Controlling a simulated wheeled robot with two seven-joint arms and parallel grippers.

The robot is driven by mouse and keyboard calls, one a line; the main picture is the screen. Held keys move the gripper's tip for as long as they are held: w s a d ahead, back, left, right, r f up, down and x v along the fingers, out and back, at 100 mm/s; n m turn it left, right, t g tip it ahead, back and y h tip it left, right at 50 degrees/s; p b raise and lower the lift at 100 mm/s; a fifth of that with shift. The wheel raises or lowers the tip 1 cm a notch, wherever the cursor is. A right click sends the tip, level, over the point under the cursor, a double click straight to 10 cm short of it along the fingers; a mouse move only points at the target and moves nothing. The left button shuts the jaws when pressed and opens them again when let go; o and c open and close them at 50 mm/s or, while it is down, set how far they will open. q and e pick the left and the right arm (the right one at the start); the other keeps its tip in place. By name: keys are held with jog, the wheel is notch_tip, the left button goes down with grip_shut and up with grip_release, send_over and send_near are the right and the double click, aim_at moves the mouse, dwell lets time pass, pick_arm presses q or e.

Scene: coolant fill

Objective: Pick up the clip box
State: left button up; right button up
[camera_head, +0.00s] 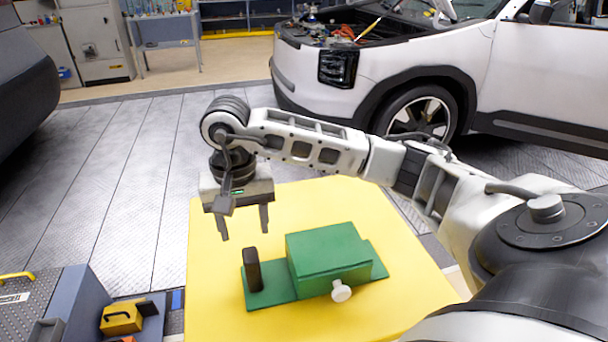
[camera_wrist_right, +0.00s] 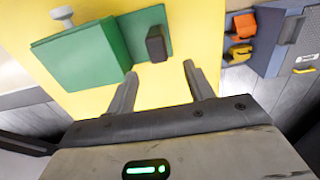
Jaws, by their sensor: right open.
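The clip box appears to be the green box (camera_head: 328,254) on a flat green base (camera_head: 270,289), lying on a yellow tabletop (camera_head: 212,310). A dark upright post (camera_head: 252,270) stands on the left part of the base, and a white knob (camera_head: 341,291) sticks out of the box's front. My right gripper (camera_head: 245,232) is open and empty, fingers pointing down, above and behind the dark post. In the right wrist view, the post (camera_wrist_right: 156,44) lies just beyond the gap between the fingertips (camera_wrist_right: 160,70), apart from them. The left gripper is not in view.
Left of the yellow table, a grey unit holds a yellow case (camera_head: 121,319) and an orange item (camera_wrist_right: 244,26). A white car (camera_head: 420,60) with its hood open stands behind. The yellow top is bare around the green box.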

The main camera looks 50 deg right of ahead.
aim_at(248, 250)
notch_tip(248, 250, down, 6)
jog(key=shift+r, duration=0.1)
jog(key=f, duration=0.1)
jog(key=f+p, duration=0.1)
jog(key=f, duration=0.2)
jog(key=shift+s+a+f+p, duration=0.1)
jog(key=shift+s+f+p, duration=0.15)
jog(key=shift+s+p, duration=0.15)
jog(key=shift+f, duration=0.4)
jog(key=shift+w, duration=0.1)
grip_shut()
jog(key=shift+r, duration=0.1)
